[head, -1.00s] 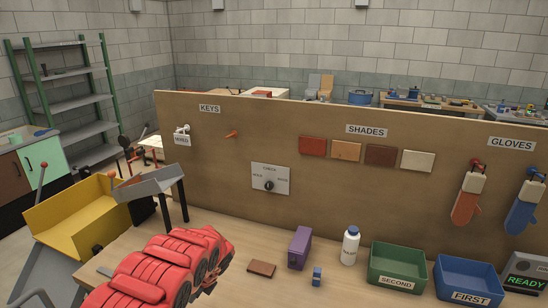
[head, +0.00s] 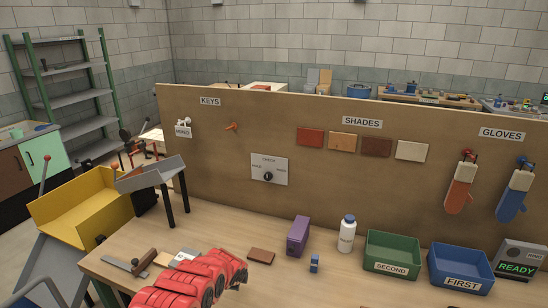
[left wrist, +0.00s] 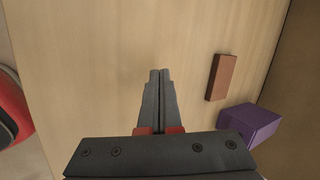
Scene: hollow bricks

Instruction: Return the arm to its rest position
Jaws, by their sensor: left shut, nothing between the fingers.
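My left arm, in red segments (head: 200,282), reaches over the bench at the bottom of the head view. Its gripper does not show clearly there. In the left wrist view my left gripper (left wrist: 160,74) is shut and empty, its two dark fingers together above bare wood. A flat brown brick (left wrist: 221,77) lies to the right of the fingers, apart from them; it also shows in the head view (head: 261,256). A purple box (left wrist: 251,123) is beyond it at the right, also in the head view (head: 298,236). My right gripper is in neither view.
The bench (head: 225,235) carries a small blue block (head: 314,264), a white bottle (head: 347,234), a green bin (head: 392,270) and a blue bin (head: 461,287). Tools (head: 132,262) lie at its left end. A tall board (head: 220,160) stands behind. A yellow tray (head: 80,210) is left.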

